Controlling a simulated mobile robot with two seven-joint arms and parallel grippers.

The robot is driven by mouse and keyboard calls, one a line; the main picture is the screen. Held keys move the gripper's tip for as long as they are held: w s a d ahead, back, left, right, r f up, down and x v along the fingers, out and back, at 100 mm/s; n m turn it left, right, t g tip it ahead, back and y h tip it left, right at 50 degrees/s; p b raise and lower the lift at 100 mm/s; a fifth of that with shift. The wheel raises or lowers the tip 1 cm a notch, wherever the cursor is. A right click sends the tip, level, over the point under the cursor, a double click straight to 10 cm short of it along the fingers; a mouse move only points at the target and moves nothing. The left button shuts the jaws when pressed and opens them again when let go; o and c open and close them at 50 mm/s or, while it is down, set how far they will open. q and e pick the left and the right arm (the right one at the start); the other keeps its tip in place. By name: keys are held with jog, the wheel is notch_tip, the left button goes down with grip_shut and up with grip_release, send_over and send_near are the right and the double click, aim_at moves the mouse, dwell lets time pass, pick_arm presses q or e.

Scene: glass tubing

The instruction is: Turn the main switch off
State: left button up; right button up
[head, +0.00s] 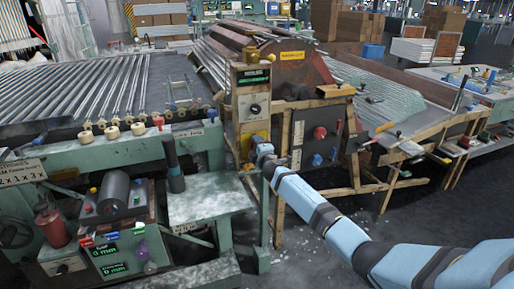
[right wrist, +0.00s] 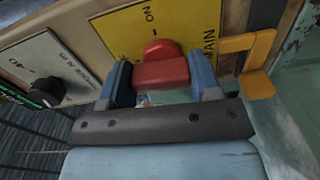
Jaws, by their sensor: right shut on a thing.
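The main switch (right wrist: 160,68) is a red knob on a yellow plate (right wrist: 120,38) marked ON and MAIN, seen close up in the right wrist view. The two blue fingers of my right gripper (right wrist: 163,84) stand on either side of the red knob and are shut on it. In the head view my right gripper (head: 264,157) reaches the lower part of the wooden post, where a bit of the yellow plate (head: 260,140) shows. The knob itself is hidden there by the gripper. My left gripper is not in view.
Beside the yellow plate is a white plate (right wrist: 45,62) with a black knob (right wrist: 47,92). A yellow-orange bracket (right wrist: 252,62) sits close to the right finger. In the head view a panel with a red knob (head: 320,132) is right of the post, and a green table (head: 208,203) stands left.

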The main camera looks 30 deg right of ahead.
jog(key=shift+n, duration=0.5)
jog(key=o, duration=0.9)
jog(key=shift+s+a, duration=0.1)
jog(key=shift+s, duration=0.15)
pick_arm(q)
jog(key=p, duration=0.3)
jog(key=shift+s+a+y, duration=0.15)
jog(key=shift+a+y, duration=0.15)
pick_arm(e)
jog(key=v, duration=1.3)
jog(key=shift+s, duration=0.2)
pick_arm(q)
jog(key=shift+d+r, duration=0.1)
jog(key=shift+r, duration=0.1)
pick_arm(e)
jog(key=shift+f, duration=0.1)
